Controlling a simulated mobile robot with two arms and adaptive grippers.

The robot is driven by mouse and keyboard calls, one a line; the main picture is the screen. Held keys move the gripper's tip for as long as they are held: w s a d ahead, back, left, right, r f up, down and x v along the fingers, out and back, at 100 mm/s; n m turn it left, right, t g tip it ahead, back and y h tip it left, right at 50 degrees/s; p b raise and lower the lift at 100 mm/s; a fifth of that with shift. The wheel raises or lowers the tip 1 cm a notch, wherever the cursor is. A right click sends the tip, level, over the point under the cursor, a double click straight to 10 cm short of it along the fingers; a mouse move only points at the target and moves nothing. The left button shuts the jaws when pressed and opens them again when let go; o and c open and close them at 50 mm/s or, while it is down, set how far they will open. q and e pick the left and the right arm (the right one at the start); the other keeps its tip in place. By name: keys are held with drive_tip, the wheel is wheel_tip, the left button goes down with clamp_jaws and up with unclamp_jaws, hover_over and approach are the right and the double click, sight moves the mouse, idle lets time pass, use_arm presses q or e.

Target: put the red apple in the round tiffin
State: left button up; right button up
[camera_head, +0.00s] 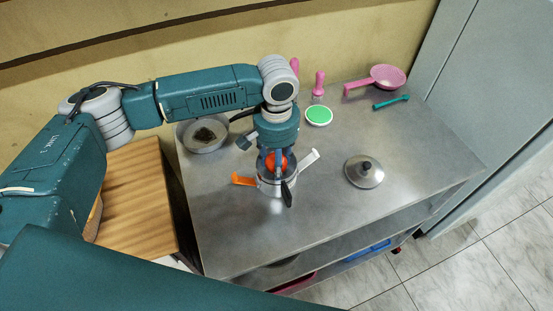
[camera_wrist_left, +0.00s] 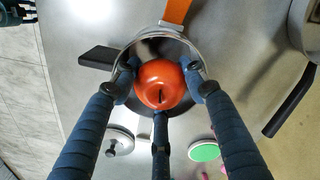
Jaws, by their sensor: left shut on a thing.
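The red apple (camera_head: 275,161) is held between the fingers of my left gripper (camera_head: 274,168). In the left wrist view the apple (camera_wrist_left: 160,85) fills the space between the blue fingers (camera_wrist_left: 160,88), over the mouth of the round metal tiffin (camera_wrist_left: 187,46). In the head view the tiffin (camera_head: 268,187) stands upright on the metal table below the gripper, with orange, white and black pieces sticking out around it. The apple is at or just above the tiffin's rim; its exact depth is hard to tell.
A metal lid (camera_head: 364,173) lies to the right on the metal table (camera_head: 330,215). A pan (camera_head: 203,137) with dark contents stands at the left. A green-topped disc (camera_head: 319,116), pink-handled tools (camera_head: 319,85) and a pink strainer (camera_head: 387,78) are at the back. The front right tabletop is clear.

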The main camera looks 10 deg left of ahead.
use_arm(q)
drive_tip(key=shift+f, duration=0.2)
drive_tip(key=o, duration=0.9)
drive_tip(key=shift+r, duration=0.1)
drive_tip(key=shift+r+b, duration=0.3)
wheel_tip(320, 180, up, 12)
drive_tip(key=shift+r+b, duration=0.25)
drive_tip(key=shift+b, duration=0.55)
drive_tip(key=shift+f, duration=0.1)
